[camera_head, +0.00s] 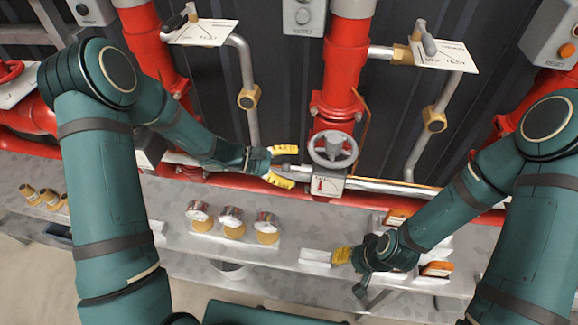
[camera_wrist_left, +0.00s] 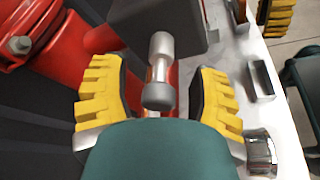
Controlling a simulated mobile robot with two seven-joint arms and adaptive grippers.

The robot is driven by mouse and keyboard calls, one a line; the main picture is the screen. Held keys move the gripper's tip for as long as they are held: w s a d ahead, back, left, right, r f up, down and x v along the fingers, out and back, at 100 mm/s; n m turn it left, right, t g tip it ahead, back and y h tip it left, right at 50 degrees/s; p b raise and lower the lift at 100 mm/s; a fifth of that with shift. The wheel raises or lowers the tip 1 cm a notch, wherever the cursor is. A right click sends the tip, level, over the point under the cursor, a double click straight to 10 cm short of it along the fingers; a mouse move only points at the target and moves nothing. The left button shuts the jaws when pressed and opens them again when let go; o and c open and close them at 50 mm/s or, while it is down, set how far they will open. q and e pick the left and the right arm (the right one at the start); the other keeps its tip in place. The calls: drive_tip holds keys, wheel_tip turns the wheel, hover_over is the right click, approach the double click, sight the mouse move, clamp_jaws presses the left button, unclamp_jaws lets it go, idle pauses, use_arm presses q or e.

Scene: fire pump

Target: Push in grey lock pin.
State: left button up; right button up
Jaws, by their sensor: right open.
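The grey lock pin (camera_wrist_left: 158,70) shows in the left wrist view as a short rod with a rounded, darker knob end toward me. Its far end meets a dark box-shaped housing (camera_wrist_left: 180,25). My left gripper (camera_head: 284,166) is open, its yellow fingers left of the handwheel valve's box. In the left wrist view, the fingers of my left gripper (camera_wrist_left: 157,88) stand on either side of the pin, with gaps on both sides. In the head view the pin is too small to make out clearly. My right gripper (camera_head: 342,256) is open low over the grey bench, apart from the pin.
A grey handwheel (camera_head: 332,150) sits on the valve before a red vertical pipe (camera_head: 345,70). Three round gauges (camera_head: 231,217) stand on the grey bench (camera_head: 180,255). Orange-cased items (camera_head: 437,269) lie beside my right arm. A red horizontal pipe runs behind the bench.

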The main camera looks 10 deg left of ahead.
use_arm(q)
drive_tip(key=shift+a+f, duration=0.1)
drive_tip(key=shift+a, duration=0.05)
drive_tip(key=shift+a+r, duration=0.2)
drive_tip(key=shift+a, duration=0.25)
drive_tip(key=v, duration=1.1)
drive_tip(key=shift+s, duration=0.15)
